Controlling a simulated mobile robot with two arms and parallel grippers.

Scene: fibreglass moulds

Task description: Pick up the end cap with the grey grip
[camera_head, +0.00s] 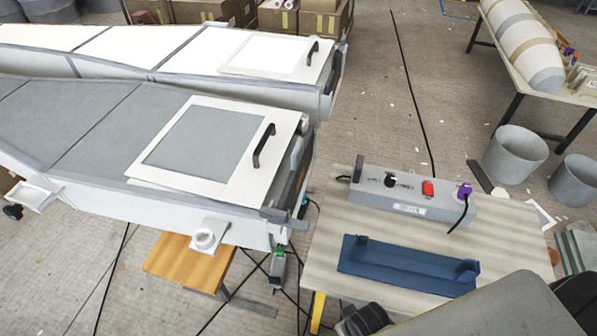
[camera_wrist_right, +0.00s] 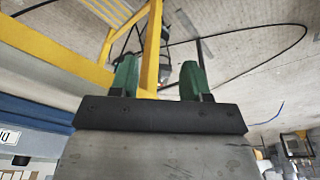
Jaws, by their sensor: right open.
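I cannot pick out for sure an end cap with a grey grip. The nearer mould (camera_head: 90,125) carries a white-framed panel (camera_head: 165,181) with a grey centre and a dark handle (camera_head: 264,146). The farther mould (camera_head: 110,47) carries a white panel (camera_head: 265,56) with a similar dark handle (camera_head: 312,53). My right gripper (camera_wrist_right: 158,80) shows in the right wrist view, its two green fingers wide apart. Nothing is between them at close range; yellow bars and the floor lie beyond. My left gripper is in neither view.
A pale table (camera_head: 330,245) at the right holds a grey control box (camera_head: 410,201) and a blue tray (camera_head: 400,263). An orange-brown stool (camera_head: 185,264) stands below the nearer mould. Cables cross the floor. Grey buckets (camera_head: 516,158) stand at the far right.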

